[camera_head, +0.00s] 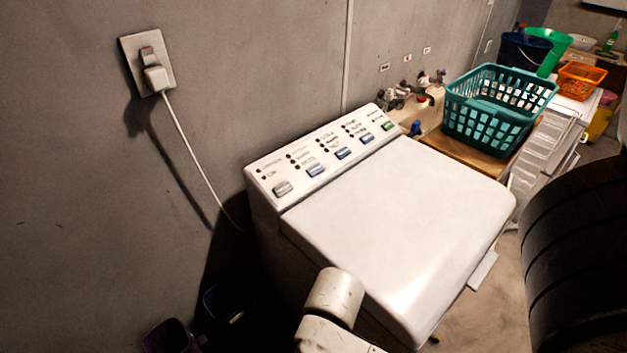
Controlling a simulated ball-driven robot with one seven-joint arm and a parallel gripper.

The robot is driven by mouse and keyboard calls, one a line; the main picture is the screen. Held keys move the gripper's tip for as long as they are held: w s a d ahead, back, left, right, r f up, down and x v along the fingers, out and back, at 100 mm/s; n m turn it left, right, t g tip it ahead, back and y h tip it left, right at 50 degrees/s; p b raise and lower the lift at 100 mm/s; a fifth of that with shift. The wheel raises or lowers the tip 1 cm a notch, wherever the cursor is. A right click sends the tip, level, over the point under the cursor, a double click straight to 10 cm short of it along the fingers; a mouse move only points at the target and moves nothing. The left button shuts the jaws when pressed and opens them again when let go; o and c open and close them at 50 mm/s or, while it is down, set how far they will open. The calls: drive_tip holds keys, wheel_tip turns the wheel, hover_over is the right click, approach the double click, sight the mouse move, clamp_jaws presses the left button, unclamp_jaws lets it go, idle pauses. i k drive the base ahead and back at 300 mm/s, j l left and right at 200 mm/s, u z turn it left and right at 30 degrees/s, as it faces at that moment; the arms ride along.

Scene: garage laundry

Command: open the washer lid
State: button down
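The white washer (265,232) stands against the grey wall, with its sloped control panel (325,150) at the back. Its white lid (400,222) is closed and lies flat over the top. A pale rounded arm link of mine shows at the bottom centre, in front of the washer's left part. My gripper is not in view. The lid's front edge at the right of the picture is visible. The lower front corner is partly near my arm link.
A teal laundry basket (497,110) sits on a wooden surface (462,152) beyond the washer. A white cable (190,145) runs from a wall socket (147,62). Dark containers (222,302) stand on the floor at left. A large dark ribbed cylinder (580,255) fills the right edge.

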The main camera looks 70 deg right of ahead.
sight(417, 225)
drive_tip(key=k+j, duration=0.2)
drive_tip(key=k, duration=0.35)
drive_tip(key=k+j, duration=0.2)
drive_tip(key=k, duration=0.35)
drive_tip(key=k+z, duration=0.1)
drive_tip(key=z, duration=0.35)
drive_tip(key=k+z, duration=0.1)
drive_tip(key=z, duration=0.35)
drive_tip(key=k+z, duration=0.1)
drive_tip(key=z, duration=0.3)
drive_tip(key=k+l+u, duration=0.1)
drive_tip(key=l+u, duration=0.4)
drive_tip(key=k+l+u, duration=0.15)
drive_tip(key=u, duration=0.35)
drive_tip(key=k+l, duration=0.05)
drive_tip(key=l, duration=0.05)
